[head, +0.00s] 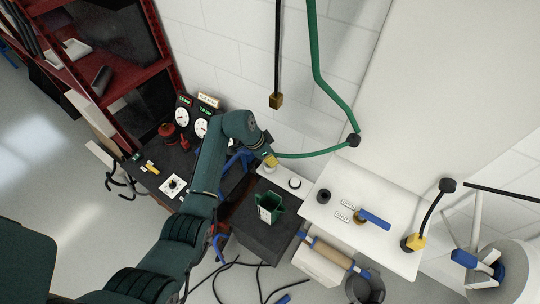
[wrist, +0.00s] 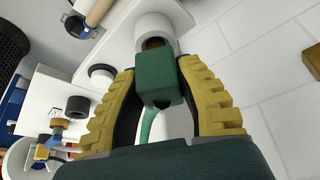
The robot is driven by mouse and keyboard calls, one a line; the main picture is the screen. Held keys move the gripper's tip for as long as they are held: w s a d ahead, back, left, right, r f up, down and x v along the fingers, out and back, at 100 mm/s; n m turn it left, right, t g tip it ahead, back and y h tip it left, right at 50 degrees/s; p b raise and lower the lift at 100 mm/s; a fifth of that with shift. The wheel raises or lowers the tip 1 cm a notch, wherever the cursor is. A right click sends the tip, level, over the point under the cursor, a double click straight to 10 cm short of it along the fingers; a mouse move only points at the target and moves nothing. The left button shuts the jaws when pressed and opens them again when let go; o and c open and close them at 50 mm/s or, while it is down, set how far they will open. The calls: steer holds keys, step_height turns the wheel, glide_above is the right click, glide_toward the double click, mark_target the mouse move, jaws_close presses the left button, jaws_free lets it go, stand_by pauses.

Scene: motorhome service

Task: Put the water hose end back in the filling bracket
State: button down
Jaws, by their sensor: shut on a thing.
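My gripper (wrist: 158,85) is shut on the green block of the water hose end (wrist: 156,82), which sits between its two yellow finger pads in the wrist view. A brown tip shows beyond the block, in line with the mouth of a white round holder (wrist: 157,28); I cannot tell whether it is inside. In the head view the green hose (head: 315,153) runs from my gripper (head: 270,160) to a black wall clip and up. A white bracket with a round opening (head: 294,183) is just below and right of my gripper. A second opening (wrist: 102,71) shows in the wrist view.
A dark box with a green container (head: 269,207) stands below the bracket. A white counter (head: 385,205) with a blue-handled valve (head: 374,218) is to the right. A black cable with a brass-coloured end (head: 276,101) hangs on the wall. Gauges (head: 201,127) stand left of my arm.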

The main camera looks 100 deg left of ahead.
steer(key=shift+f+b, duration=0.5)
steer(key=shift+f, duration=0.5)
steer(key=c, duration=0.7)
jaws_free()
steer(key=shift+r, duration=0.1)
steer(key=v, duration=1.2)
